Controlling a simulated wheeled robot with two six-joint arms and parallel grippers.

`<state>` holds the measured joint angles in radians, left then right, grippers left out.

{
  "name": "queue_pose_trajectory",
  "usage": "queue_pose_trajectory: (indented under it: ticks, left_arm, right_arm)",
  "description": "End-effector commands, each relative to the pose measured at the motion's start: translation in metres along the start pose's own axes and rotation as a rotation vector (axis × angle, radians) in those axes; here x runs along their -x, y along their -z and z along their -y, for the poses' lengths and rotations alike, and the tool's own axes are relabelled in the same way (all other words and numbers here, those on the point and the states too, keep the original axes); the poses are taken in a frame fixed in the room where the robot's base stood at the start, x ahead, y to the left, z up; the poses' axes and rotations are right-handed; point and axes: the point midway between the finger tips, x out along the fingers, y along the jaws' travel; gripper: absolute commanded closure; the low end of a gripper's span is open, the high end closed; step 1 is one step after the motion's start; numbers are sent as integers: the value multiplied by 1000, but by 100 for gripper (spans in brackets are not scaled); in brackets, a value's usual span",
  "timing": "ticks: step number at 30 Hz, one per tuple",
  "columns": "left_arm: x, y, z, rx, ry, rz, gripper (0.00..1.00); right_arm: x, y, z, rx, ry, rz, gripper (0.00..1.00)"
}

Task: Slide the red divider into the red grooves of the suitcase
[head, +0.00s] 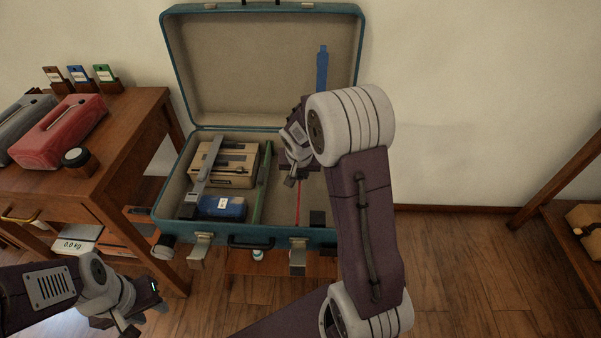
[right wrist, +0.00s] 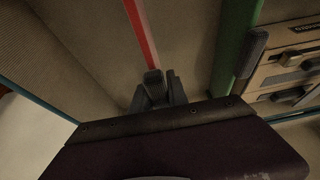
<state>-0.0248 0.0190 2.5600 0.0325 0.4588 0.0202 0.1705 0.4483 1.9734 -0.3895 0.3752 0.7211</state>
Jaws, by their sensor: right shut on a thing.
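The open teal suitcase (head: 270,236) stands in the middle of the head view. My right gripper (head: 291,178) reaches into its right half; its fingertips (right wrist: 158,88) in the right wrist view are shut on the end of a thin red strip, the red divider (right wrist: 140,32). In the head view the divider (head: 298,203) shows as a narrow red line running toward the suitcase's front wall. I cannot make out the red grooves or how deep the divider sits. My left gripper (head: 140,318) is at the lower left, open and empty, away from the suitcase.
A green divider (head: 264,183) stands left of the red one, also in the right wrist view (right wrist: 234,40). Left of it lie a tan box (head: 233,162) and a blue item (head: 222,207). A wooden table (head: 130,130) stands left.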

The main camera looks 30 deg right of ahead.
Motion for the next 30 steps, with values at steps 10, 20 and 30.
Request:
queue_pose_trajectory:
  ticks: [10,20,30]
  left_arm:
    - [-10,-1,0,0,0,0,64]
    - [-17,-2,0,0,0,0,64]
    - [-26,-3,0,0,0,0,64]
  right_arm:
    - [-9,-4,0,0,0,0,100]
    - [-17,-7,0,0,0,0,100]
    - [-25,-10,0,0,0,0,100]
